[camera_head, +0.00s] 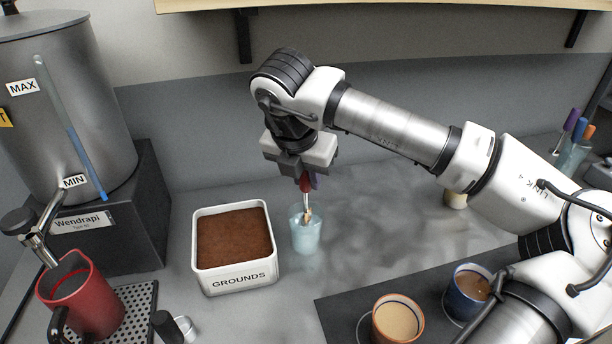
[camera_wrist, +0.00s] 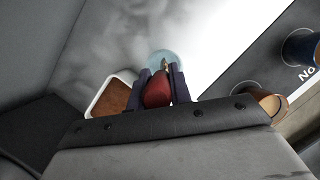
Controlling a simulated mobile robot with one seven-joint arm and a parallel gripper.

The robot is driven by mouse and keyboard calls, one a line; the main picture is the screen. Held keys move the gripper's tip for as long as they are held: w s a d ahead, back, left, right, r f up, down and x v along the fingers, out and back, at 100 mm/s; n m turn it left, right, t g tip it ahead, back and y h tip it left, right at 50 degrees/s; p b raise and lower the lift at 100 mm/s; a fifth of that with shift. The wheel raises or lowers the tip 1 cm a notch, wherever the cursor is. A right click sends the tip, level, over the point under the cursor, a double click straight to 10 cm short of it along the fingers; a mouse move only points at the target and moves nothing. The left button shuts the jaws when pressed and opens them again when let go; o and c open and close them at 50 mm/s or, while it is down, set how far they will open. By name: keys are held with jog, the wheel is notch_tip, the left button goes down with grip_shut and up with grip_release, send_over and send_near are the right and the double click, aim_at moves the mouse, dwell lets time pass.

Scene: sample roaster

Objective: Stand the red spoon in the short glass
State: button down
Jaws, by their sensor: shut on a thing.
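My gripper (camera_head: 306,179) is shut on the red spoon (camera_head: 304,186), holding it by its red handle. In the wrist view the red handle (camera_wrist: 157,91) sits between the two dark fingers of my gripper (camera_wrist: 160,84). In the head view the spoon points down, close to upright, and its metal lower end is at the mouth of the short glass (camera_head: 305,238). The glass is pale blue and see-through, and also shows just beyond the fingertips in the wrist view (camera_wrist: 162,57). I cannot tell whether the spoon touches the glass.
A white grounds box (camera_head: 237,279) stands just left of the glass. A large grey urn (camera_head: 75,110) and a red mug (camera_head: 92,303) are at the left. Two filled cups (camera_head: 397,319), (camera_head: 467,291) stand on a dark mat at the right. A pen-filled glass (camera_head: 571,154) is far right.

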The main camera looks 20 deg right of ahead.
aim_at(304, 192)
jog(key=shift+f+b, duration=2.4)
jog(key=c, duration=1.2)
grip_release()
jog(key=p+v, duration=0.5)
jog(key=v, duration=0.9)
jog(key=shift+d+p, duration=0.1)
jog(key=shift+p, duration=0.2)
jog(key=shift+r, duration=0.1)
